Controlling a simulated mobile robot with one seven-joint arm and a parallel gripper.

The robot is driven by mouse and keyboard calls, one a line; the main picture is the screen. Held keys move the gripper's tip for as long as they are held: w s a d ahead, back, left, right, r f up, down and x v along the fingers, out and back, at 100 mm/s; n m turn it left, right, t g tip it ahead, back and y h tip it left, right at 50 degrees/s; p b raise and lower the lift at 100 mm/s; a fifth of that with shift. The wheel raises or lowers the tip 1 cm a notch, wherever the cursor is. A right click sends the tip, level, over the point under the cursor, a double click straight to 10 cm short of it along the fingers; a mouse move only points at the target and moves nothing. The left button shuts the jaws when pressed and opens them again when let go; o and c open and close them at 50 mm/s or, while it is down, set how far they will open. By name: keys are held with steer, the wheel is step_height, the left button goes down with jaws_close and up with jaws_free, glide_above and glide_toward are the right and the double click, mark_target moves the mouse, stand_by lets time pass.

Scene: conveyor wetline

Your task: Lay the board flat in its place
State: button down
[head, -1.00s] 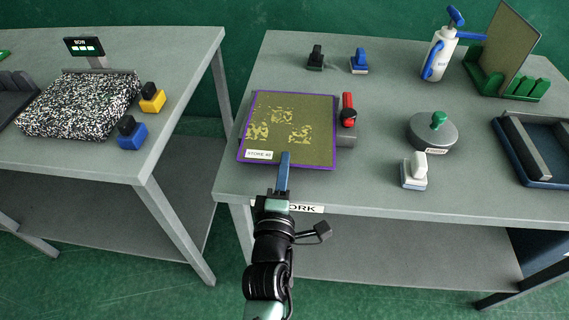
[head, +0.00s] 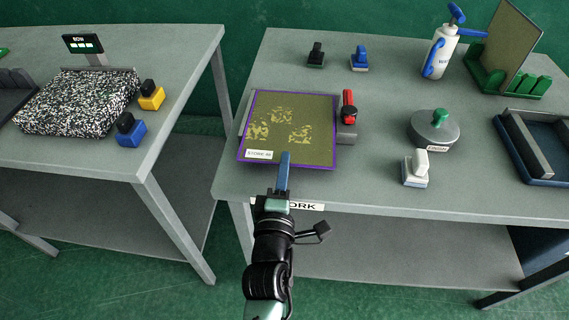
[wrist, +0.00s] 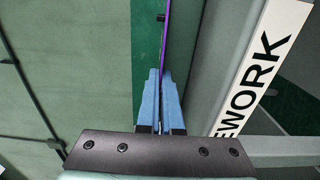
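The board (head: 290,125) is a square olive panel with pale yellow patches, a purple rim and a white label at its near left corner. It looks about level over the near left part of the right-hand table. My gripper (head: 285,156) has its blue fingers on the near edge. In the wrist view, the fingers (wrist: 163,75) are closed on the thin purple edge of the board (wrist: 166,35). A grey fixture with a red lever (head: 348,108) is at its right side. The board hides what is under it, and I cannot tell whether it touches down.
A round grey weight (head: 434,130) with a green knob and a white-handled block (head: 415,168) stand to the right. Behind are two small stamps, a spray bottle (head: 438,55) and a green rack (head: 512,82) holding another panel. A blue tray (head: 540,165) is at far right.

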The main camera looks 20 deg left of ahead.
steer(key=c, duration=1.5)
jaws_free()
steer(key=shift+c, duration=0.2)
steer(key=o, duration=0.4)
steer(key=shift+f, duration=0.15)
steer(key=shift+s, duration=0.1)
steer(key=shift+v, duration=2.7)
steer(key=o, duration=0.6)
